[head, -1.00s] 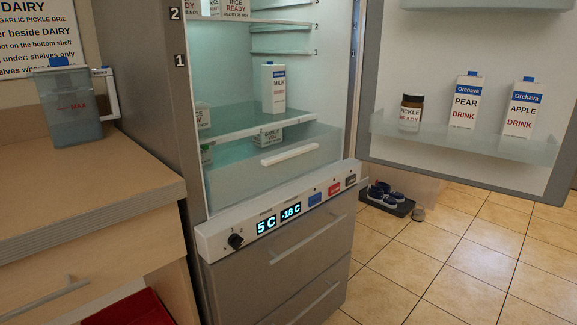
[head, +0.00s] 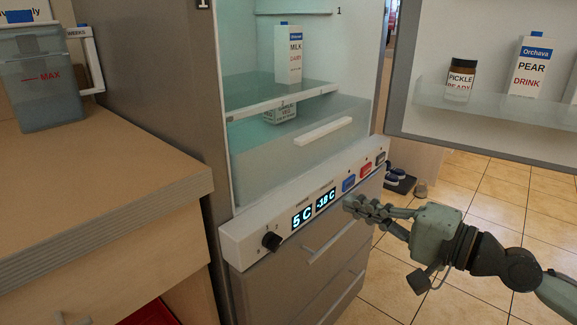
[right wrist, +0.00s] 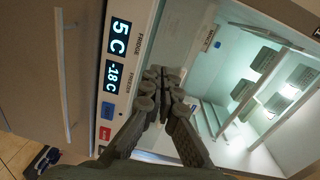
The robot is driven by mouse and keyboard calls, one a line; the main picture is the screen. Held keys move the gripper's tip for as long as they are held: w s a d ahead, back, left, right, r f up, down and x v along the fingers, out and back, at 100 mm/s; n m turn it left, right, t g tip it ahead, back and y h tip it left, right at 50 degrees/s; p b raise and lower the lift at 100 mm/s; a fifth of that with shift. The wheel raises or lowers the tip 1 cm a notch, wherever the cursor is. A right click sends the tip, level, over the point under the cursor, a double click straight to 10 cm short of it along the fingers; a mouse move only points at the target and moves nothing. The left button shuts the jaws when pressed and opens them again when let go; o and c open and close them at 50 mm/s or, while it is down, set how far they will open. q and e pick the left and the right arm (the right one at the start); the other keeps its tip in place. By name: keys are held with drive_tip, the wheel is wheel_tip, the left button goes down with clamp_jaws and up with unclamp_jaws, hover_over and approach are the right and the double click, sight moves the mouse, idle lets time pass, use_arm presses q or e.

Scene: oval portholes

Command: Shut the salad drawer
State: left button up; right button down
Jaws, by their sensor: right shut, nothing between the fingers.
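The salad drawer (head: 262,165) is the clear bin at the bottom of the fridge, with a white bar handle (head: 323,131). Its front stands forward of the glass shelf edge above it, so it looks partly pulled out. A small white box shows inside it. My right gripper (head: 360,207) is shut and empty, in front of the control panel, below and right of the drawer handle. In the right wrist view its closed fingers (right wrist: 160,85) overlap the panel edge and the fridge opening. Contact cannot be told. My left gripper is out of view.
The control panel (head: 252,239) with knob and buttons runs below the drawer. The fridge door (head: 480,128) stands open at right, holding a pickle jar (head: 461,78) and a pear drink carton (head: 532,68). A wooden counter (head: 90,190) is at left.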

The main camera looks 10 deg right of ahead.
wheel_tip(320, 180, up, 2)
drive_tip(key=r+m, duration=0.1)
drive_tip(key=p, duration=0.5)
approach(282, 162)
drive_tip(key=shift+y, duration=0.3)
drive_tip(key=x, duration=0.5)
drive_tip(key=shift+w+a+f, duration=0.1)
drive_tip(key=shift+w+f, duration=0.1)
drive_tip(key=shift+w, duration=0.2)
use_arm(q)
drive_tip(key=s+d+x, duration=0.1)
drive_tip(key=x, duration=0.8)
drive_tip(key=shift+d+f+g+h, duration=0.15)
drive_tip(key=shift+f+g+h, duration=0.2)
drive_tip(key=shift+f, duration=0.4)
use_arm(e)
drive_tip(key=shift+w+a+t, duration=0.3)
drive_tip(key=shift+w+a, duration=0.05)
drive_tip(key=shift+w, duration=0.1)
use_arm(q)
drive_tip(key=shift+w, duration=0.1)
use_arm(e)
drive_tip(key=shift+f, duration=0.1)
